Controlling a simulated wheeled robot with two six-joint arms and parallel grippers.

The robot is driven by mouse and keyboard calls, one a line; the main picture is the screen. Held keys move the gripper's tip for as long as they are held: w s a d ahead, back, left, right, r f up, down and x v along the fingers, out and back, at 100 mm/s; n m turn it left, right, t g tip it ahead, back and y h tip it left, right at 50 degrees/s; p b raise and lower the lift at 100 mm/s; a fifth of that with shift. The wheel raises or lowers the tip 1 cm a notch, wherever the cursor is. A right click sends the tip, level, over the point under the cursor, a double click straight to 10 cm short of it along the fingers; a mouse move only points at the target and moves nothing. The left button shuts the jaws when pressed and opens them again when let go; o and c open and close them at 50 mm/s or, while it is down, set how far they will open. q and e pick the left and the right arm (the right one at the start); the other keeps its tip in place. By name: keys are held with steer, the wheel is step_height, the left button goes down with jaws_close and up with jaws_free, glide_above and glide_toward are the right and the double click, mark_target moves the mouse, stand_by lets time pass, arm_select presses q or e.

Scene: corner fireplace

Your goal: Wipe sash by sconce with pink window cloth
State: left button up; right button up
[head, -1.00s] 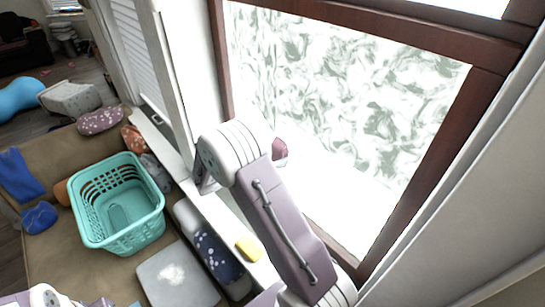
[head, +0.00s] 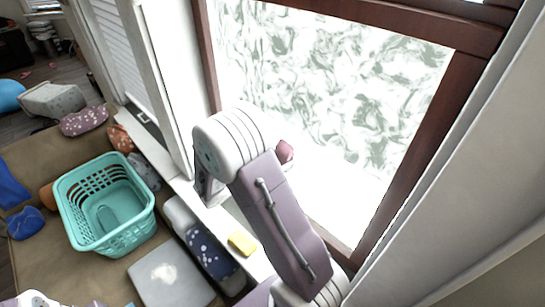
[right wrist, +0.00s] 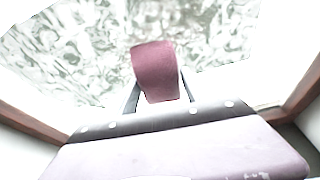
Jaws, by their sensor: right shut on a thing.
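The window sash (head: 425,130) has a dark reddish-brown frame around a bright pane (head: 330,75). Grey-green smears cover the pane's upper part; a band along its lower part looks plain white. My right gripper (right wrist: 160,92) is shut on the pink window cloth (right wrist: 154,66), a folded dusky-pink pad in front of the pane. The cloth (head: 286,151) also shows beside my right wrist in the head view, against the white lower pane. I cannot tell whether it touches the glass. My arm hides most of the right gripper in the head view. My left gripper and the sconce are not visible.
A yellow sponge-like block (head: 242,244) lies on the white sill below my right arm. A teal basket (head: 105,215), a grey cushion (head: 170,278) and a dark patterned roll (head: 212,255) rest on the brown seat. A pale curtain or wall (head: 470,170) borders the window's right.

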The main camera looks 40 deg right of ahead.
mark_target(305, 167)
steer(key=s, duration=0.4)
steer(key=shift+s+d+b, duration=0.2)
steer(key=shift+s+b, duration=0.05)
steer(key=shift+b, duration=0.05)
steer(key=shift+s+d, duration=0.15)
steer(key=shift+s, duration=1.2)
steer(key=shift+r+p, duration=1)
steer(key=shift+r, duration=0.25)
steer(key=shift+w+f, duration=0.1)
steer(key=shift+w+a, duration=0.15)
steer(key=shift+w, duration=0.7)
steer(key=shift+w+a, duration=0.1)
steer(key=shift+w, duration=0.75)
steer(key=shift+w+p, duration=0.5)
steer(key=shift+w, duration=0.6)
steer(key=shift+w+a, duration=0.1)
steer(key=shift+w, duration=0.85)
steer(key=w+r+p, duration=0.2)
steer(key=w+p, duration=0.2)
steer(key=w, duration=0.5)
steer(key=shift+w+a, duration=0.25)
steer(key=shift+a, duration=0.15)
